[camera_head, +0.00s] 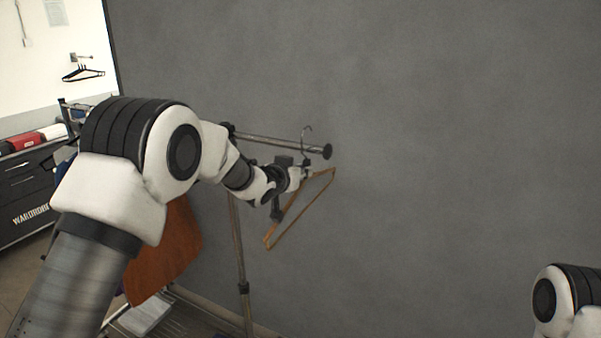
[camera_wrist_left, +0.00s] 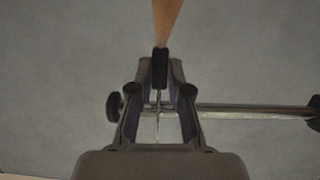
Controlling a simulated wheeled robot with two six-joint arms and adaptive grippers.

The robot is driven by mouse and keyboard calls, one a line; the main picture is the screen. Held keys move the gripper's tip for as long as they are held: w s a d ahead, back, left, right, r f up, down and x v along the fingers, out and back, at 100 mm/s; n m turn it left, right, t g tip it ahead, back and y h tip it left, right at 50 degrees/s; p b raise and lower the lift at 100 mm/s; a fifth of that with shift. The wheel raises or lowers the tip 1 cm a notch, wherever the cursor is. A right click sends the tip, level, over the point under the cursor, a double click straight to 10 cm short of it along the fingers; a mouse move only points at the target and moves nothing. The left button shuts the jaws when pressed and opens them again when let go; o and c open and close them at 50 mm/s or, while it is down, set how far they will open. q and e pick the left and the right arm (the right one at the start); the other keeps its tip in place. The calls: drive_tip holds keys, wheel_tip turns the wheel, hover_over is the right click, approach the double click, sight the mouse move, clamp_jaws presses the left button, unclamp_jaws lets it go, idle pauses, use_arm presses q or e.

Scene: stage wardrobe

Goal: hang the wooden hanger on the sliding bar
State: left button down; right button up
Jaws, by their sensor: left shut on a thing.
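The wooden hanger (camera_head: 300,216) is tilted in the head view, with its metal hook (camera_head: 307,131) pointing up. My left gripper (camera_head: 303,172) is shut on it near the neck. In the left wrist view my left gripper (camera_wrist_left: 160,92) has the hanger's dark collar (camera_wrist_left: 160,68) between its fingers, with the wooden arm (camera_wrist_left: 166,20) running away. The sliding bar (camera_head: 275,142) ends in a dark knob near the hook; the bar (camera_wrist_left: 240,109) crosses behind the fingers in the wrist view. I cannot tell whether the hook touches the bar. My right gripper is out of view.
A rack post (camera_head: 239,240) stands below the bar, and an orange-brown garment (camera_head: 170,255) hangs at left, partly behind my arm. The grey wall at right is bare.

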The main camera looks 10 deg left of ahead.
use_arm(q)
drive_tip(key=shift+f, duration=0.1)
drive_tip(key=shift+f+b, duration=1.45)
drive_tip(key=shift+f, duration=0.45)
drive_tip(key=c, duration=1)
unclamp_jaws()
drive_tip(key=shift+s, duration=0.15)
